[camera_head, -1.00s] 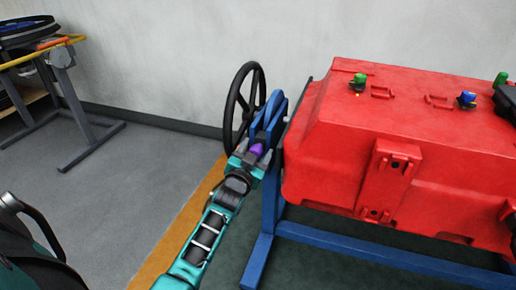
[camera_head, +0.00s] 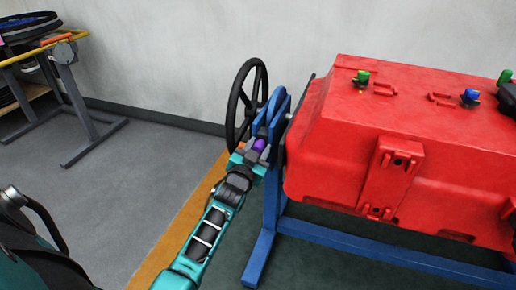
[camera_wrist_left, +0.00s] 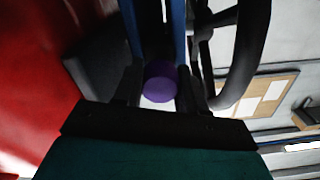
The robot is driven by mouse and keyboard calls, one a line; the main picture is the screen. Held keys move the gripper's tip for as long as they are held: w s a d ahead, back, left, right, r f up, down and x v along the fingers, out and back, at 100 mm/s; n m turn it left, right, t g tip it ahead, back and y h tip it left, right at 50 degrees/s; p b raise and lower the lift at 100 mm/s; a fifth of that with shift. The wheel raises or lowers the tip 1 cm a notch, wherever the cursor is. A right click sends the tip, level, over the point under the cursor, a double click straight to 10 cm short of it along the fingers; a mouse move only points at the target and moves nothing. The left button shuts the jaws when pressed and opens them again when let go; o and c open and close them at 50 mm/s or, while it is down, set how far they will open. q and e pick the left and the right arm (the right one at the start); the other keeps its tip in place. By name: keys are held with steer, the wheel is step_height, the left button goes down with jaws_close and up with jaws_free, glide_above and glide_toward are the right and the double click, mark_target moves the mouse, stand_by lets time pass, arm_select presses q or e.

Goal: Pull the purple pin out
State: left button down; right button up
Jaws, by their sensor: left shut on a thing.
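The purple pin (camera_head: 259,145) sits at the blue bracket (camera_head: 272,115) on the left end of the red tank (camera_head: 360,140). In the left wrist view the round purple head (camera_wrist_left: 160,82) lies between the two dark fingers. My left gripper (camera_head: 257,151) is shut on the pin; in the left wrist view its fingers (camera_wrist_left: 161,88) flank the head. The pin's shaft is hidden, so I cannot tell how deep it sits in the bracket. My right gripper does not show in any view.
A black handwheel (camera_head: 246,105) stands just left of the bracket, close to my left gripper. A blue frame (camera_head: 262,255) carries the tank. Green (camera_head: 361,77) and blue (camera_head: 470,97) fittings sit on top. Grey floor at left is open.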

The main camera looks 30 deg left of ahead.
arm_select(q)
steer(key=shift+s+d+r, duration=0.1)
steer(key=shift+r, duration=0.15)
steer(key=p+v, duration=0.2)
steer(key=v, duration=0.1)
steer(key=shift+s+r+p, duration=0.1)
steer(key=shift+s+p, duration=0.15)
steer(key=shift+p, duration=0.15)
steer(key=shift+s+d, duration=0.1)
steer(key=shift+s, duration=0.1)
steer(key=shift+f, duration=0.25)
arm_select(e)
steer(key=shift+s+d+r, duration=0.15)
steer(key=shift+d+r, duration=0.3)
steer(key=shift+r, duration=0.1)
arm_select(q)
steer(key=c, duration=1)
jaws_free()
steer(key=shift+o, duration=0.7)
steer(key=shift+s+r, duration=0.15)
steer(key=shift+o, duration=1.1)
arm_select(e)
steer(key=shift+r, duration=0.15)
arm_select(q)
steer(key=shift+s, duration=0.15)
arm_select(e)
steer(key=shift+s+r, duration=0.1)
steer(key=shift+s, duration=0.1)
